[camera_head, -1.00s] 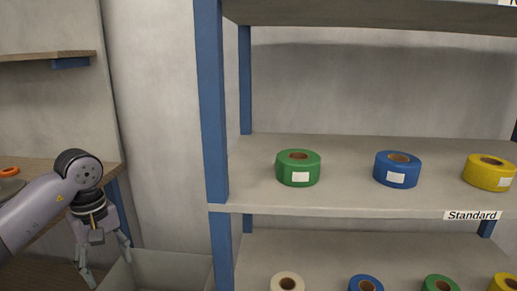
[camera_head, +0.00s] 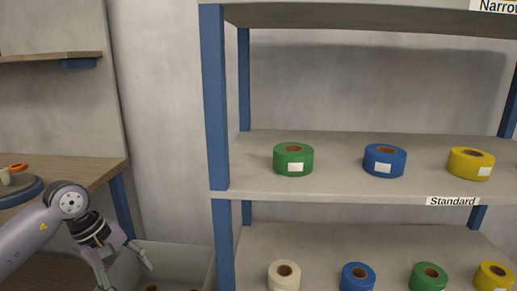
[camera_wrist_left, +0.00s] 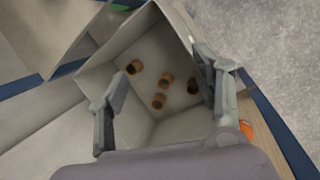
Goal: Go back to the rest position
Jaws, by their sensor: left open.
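My left gripper (camera_head: 123,267) is open and empty at the lower left of the head view, over the grey bin (camera_head: 180,258). In the left wrist view its two spread fingers (camera_wrist_left: 165,110) frame the inside of the bin (camera_wrist_left: 140,45). Several small brown cores (camera_wrist_left: 159,101) lie on the bin floor below, apart from the fingers. My right gripper is not in view.
A shelf unit with blue posts (camera_head: 214,110) stands right of the bin. Its Standard shelf holds a green roll (camera_head: 293,160), a blue roll (camera_head: 384,161) and a yellow roll (camera_head: 470,164). Several rolls sit below. A wooden table (camera_head: 85,175) is at left.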

